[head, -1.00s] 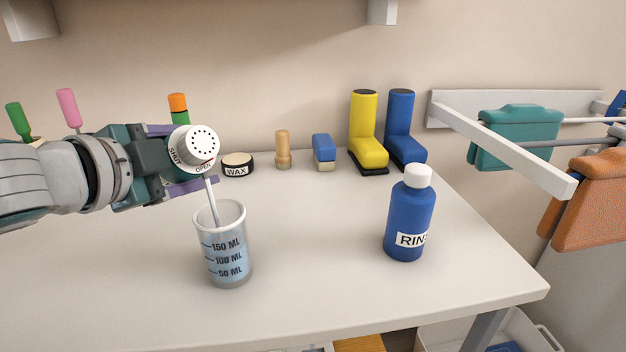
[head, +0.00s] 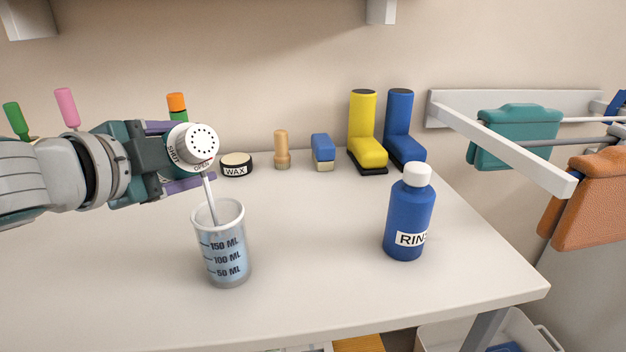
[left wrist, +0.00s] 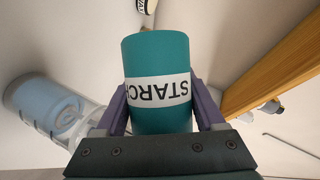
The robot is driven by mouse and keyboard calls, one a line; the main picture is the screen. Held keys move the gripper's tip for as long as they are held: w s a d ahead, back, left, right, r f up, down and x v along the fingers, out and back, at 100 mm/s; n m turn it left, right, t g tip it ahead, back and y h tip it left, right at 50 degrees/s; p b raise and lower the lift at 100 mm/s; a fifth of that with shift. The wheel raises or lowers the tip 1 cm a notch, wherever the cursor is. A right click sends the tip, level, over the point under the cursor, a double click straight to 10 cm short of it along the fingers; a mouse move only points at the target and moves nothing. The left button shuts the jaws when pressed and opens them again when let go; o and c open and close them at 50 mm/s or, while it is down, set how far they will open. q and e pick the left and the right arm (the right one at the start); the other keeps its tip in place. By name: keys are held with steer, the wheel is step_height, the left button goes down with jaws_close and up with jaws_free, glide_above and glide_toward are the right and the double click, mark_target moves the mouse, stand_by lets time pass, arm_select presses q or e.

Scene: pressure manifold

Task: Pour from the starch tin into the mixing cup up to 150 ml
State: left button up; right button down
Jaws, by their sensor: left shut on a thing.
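The starch tin (left wrist: 157,55) is teal with a white STARCH label, and my left gripper (left wrist: 160,108) is shut around its body. In the head view my left gripper (head: 172,158) holds the tin (head: 200,144) tipped over, its white perforated lid with SHUT and OPEN marks facing right. A thin pale stream (head: 209,197) runs from the lid down into the clear mixing cup (head: 222,245), which stands upright below. Pale blue content in the cup reaches about the 150 ML mark; the exact level is hard to read. The cup also shows in the left wrist view (left wrist: 88,115). My right gripper is out of view.
A blue RINSE bottle (head: 409,215) stands right of the cup. A WAX tin (head: 237,165), a wooden peg (head: 282,150), a blue block (head: 323,150) and yellow (head: 366,135) and blue (head: 402,125) boot shapes line the back. The table between cup and bottle is clear.

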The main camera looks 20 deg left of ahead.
arm_select(q)
steer(key=shift+r, duration=0.1)
stand_by(0.4)
steer(key=shift+m+b, duration=0.4)
steer(key=shift+b, duration=0.3)
stand_by(0.6)
